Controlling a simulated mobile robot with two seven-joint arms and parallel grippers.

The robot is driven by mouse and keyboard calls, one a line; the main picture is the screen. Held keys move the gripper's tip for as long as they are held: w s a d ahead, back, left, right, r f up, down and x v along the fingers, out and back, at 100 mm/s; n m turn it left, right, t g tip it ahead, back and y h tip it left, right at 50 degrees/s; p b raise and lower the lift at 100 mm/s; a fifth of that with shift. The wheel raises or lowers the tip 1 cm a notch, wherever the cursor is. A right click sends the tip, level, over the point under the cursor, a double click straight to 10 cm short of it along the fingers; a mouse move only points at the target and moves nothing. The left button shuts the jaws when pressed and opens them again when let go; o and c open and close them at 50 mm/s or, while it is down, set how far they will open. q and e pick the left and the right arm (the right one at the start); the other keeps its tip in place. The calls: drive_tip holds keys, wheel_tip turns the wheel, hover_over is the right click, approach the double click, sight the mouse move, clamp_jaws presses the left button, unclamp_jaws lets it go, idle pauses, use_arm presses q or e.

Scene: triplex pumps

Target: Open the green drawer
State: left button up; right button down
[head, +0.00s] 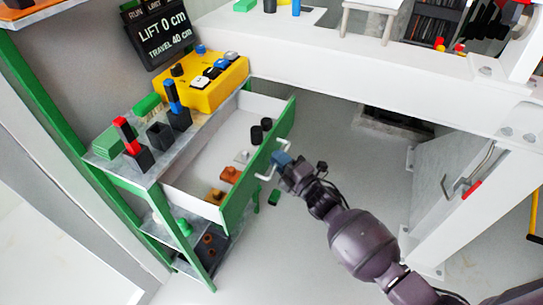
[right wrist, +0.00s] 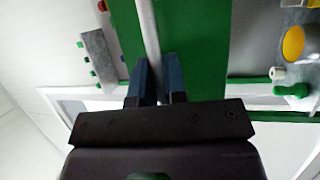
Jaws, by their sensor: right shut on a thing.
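The green drawer (head: 241,184) belongs to the green-framed cabinet at the left and stands pulled out, with its grey inside showing. It holds two black cylinders, orange and brown blocks and a small whitish piece. A pale bar handle (head: 270,170) is on its green front; the handle also shows in the right wrist view (right wrist: 149,35). My right gripper (head: 281,160) is at the handle, its blue fingers (right wrist: 156,82) on either side of the bar and shut on it. My left gripper is not in view.
A yellow control box (head: 208,84) and upright holders with red and blue pieces stand on the cabinet top (head: 150,170). A white beam (head: 370,65) crosses above, at the back. A white door with a red-tipped handle (head: 471,189) is at the right. The floor below the drawer is mostly clear.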

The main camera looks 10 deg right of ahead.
drive_tip(key=c, duration=1.4)
unclamp_jaws()
drive_tip(key=shift+o, duration=1.1)
drive_tip(key=v, duration=1.1)
